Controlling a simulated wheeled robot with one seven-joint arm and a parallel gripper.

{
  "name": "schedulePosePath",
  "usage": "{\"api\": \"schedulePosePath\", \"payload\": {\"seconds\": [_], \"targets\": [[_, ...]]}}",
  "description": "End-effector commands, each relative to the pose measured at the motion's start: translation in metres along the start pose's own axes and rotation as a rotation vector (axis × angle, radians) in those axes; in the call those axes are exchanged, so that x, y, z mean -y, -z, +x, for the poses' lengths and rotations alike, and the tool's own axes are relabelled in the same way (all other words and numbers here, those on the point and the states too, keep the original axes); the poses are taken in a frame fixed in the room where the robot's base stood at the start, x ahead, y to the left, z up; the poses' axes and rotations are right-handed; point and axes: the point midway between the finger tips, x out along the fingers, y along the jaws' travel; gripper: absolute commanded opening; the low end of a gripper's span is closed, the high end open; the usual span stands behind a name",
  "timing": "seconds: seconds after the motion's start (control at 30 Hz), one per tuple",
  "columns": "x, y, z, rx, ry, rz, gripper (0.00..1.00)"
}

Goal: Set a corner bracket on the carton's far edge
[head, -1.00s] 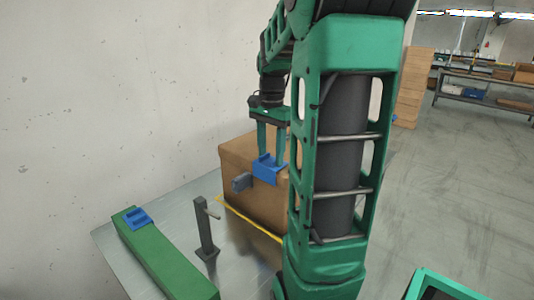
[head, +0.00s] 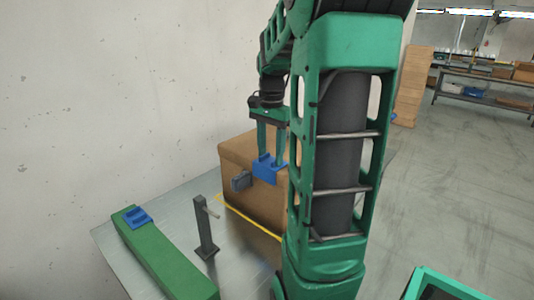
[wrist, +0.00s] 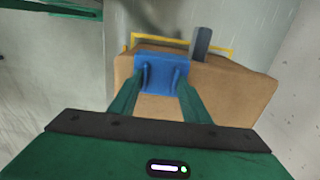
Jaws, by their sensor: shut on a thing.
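My gripper (head: 270,155) points down and is shut on a blue corner bracket (head: 266,170). In the wrist view the bracket (wrist: 157,72) lies between the two green fingertips. The brown carton (head: 255,202) stands on the metal table. The held bracket is at the carton's upper edge, on the side with the grey block; I cannot tell whether it touches the carton. In the wrist view the carton (wrist: 240,88) shows on both sides of the bracket. My arm hides the carton's right part in the head view.
A grey post with a side pin (head: 204,230) stands in front. Another blue bracket (head: 138,217) lies on a green beam (head: 165,262). Yellow lines mark the table (head: 230,205) around the carton. A wall is at left.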

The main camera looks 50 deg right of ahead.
Motion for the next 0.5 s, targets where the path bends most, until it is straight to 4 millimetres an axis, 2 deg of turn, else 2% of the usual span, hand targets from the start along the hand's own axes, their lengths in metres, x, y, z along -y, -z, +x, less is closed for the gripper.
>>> {"api": "schedulePosePath", "payload": {"seconds": [0.47, 0.5], "targets": [[0.0001, -0.0002, 0.0022, 0.0, 0.0, 0.0, 0.2], [0.0001, -0.0003, 0.0022, 0.0, 0.0, 0.0, 0.46]]}}
